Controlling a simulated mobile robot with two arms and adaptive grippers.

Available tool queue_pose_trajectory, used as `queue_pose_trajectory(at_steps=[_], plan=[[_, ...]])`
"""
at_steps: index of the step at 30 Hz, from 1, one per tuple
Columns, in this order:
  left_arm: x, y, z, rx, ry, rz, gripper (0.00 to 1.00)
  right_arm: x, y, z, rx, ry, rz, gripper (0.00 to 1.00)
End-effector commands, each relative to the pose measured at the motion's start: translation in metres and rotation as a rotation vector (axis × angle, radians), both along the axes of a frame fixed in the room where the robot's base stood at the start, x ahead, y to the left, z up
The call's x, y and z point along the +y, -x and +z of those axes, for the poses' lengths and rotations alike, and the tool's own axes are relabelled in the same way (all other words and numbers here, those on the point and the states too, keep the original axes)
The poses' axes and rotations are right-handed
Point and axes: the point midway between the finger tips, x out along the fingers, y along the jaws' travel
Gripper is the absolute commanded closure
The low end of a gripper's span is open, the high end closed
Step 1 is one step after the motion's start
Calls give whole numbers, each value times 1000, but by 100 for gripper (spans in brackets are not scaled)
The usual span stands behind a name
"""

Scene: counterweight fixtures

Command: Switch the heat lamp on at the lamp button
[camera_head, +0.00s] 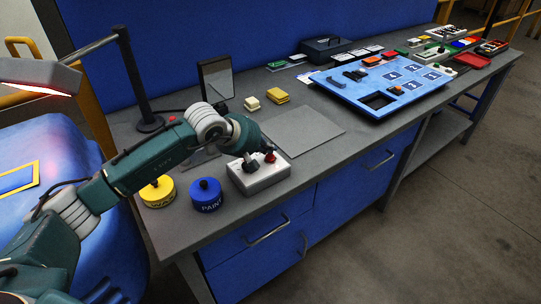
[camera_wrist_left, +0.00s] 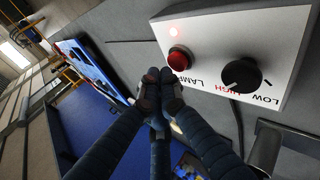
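The white control box (camera_head: 262,180) stands on the bench in the head view. In the head view the hand is over the box. The heat lamp (camera_head: 38,74) at the left glows red underneath. My right gripper is not in view.
A yellow pot (camera_head: 157,192) and a blue PAINT pot (camera_head: 206,196) stand left of the box. A grey mat (camera_head: 303,130) lies behind it, and a blue fixture board (camera_head: 345,93) is further right. A black post (camera_head: 137,85) rises at the back left.

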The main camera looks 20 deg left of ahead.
Motion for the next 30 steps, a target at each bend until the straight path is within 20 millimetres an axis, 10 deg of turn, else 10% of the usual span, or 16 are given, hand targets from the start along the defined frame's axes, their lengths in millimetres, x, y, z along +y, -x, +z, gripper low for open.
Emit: queue_pose_trajectory(at_steps=[30], plan=[[0,0,61,0,0,0,100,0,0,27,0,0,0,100]])
